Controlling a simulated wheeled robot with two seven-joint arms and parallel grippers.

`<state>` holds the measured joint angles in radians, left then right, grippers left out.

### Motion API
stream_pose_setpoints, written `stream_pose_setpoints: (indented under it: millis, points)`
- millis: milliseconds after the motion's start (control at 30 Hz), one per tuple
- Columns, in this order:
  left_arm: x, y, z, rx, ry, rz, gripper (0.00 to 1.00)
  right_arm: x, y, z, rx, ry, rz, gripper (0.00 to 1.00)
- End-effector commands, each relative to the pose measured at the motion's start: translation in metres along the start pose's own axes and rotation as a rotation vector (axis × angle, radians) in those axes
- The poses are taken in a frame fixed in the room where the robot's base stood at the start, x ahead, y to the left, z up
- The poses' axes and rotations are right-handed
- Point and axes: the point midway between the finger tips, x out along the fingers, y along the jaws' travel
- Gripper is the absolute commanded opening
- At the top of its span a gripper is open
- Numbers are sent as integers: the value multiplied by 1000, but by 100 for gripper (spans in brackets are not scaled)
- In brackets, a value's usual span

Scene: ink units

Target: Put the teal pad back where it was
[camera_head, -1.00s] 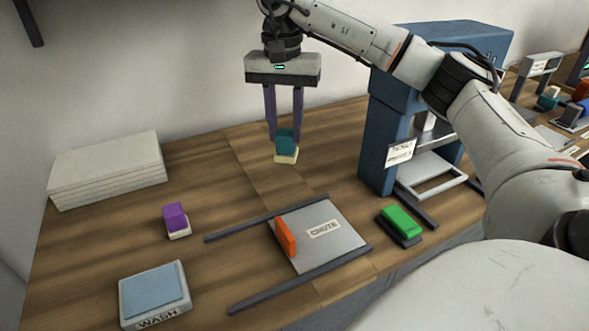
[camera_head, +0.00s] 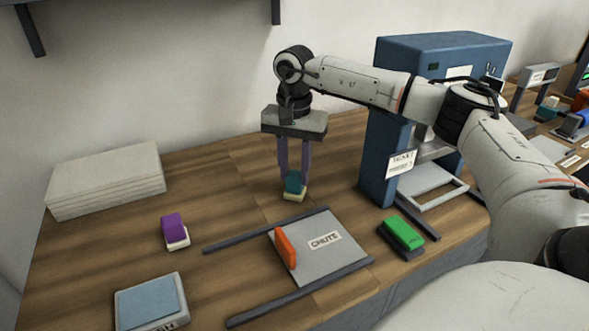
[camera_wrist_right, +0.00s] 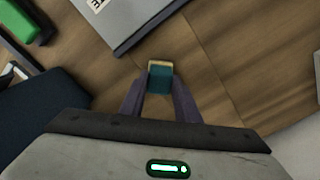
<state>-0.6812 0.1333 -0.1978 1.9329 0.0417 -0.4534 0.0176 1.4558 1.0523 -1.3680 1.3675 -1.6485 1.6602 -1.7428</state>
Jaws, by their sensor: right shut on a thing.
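The teal pad (camera_head: 294,183) has a teal upper part and a cream base. My right gripper (camera_head: 293,178) is shut on it, with one finger on each side, behind the chute plate. I cannot tell whether its base touches the table. In the right wrist view the teal pad (camera_wrist_right: 160,78) sits between the fingertips of my right gripper (camera_wrist_right: 160,85), its cream edge facing the chute plate. My left gripper is not in view.
A grey chute plate (camera_head: 335,262) with an orange block (camera_head: 285,247) lies between dark rails. A purple pad (camera_head: 173,228), a wash tray (camera_head: 152,303) and a white stack (camera_head: 106,180) are left. A green pad (camera_head: 403,232) and a blue press (camera_head: 383,150) are right.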

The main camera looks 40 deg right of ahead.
Motion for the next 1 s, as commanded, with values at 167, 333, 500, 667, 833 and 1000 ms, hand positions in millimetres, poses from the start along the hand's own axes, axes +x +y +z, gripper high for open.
stream_pose_setpoints:
  millis: [167, 333, 500, 667, 833, 1000]
  points:
    - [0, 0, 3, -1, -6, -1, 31, -1, 0, 0, 0, 0, -1, 8]
    - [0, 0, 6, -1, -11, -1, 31, 2, 0, 0, 0, 1, -1, 36]
    - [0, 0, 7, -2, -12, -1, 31, 2, 0, 0, 0, 0, -1, 48]
    - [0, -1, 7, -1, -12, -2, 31, 2, 0, 0, 0, 0, -1, 48]
    - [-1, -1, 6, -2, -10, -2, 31, -8, -1, 0, 0, 1, -2, 48]
    - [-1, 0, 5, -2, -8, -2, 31, -41, -2, 0, 1, 1, -6, 48]
